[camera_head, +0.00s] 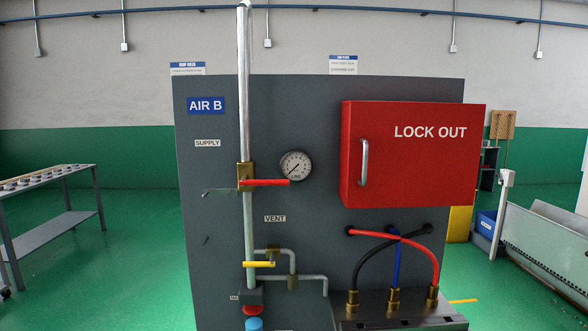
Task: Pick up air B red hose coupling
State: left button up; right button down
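A grey panel (210,240) carries a blue AIR B sign (206,106). At its lower right, a red hose (415,247) arcs from a hole in the panel down to a brass coupling (432,295) on a dark metal block (405,308). This coupling is the rightmost of three standing upright on the block. The blue hose (397,265) meets the middle coupling (393,298), and the black hose (368,262) meets the left one (352,301). The hoses cross near the panel. Neither of my grippers is in view.
A red LOCK OUT box (440,165) juts out above the hoses. Left of them are a vertical pipe (244,110), a red lever (264,182), a yellow lever (259,264) and a gauge (296,165). A bench (50,236) stands left; green floor lies between.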

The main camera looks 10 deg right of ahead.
aim_at(434, 287)
jog(key=z, duration=1.3)
jog(key=u, duration=0.3)
jog(key=i+l+u, duration=0.2)
jog(key=u, duration=0.15)
jog(key=i+l+u, duration=0.15)
jog(key=l+u, duration=0.25)
jog(key=i+l, duration=0.1)
jog(key=l, duration=0.2)
jog(key=i+l+u, duration=0.15)
jog(key=l, duration=0.45)
jog(key=i+u, duration=0.05)
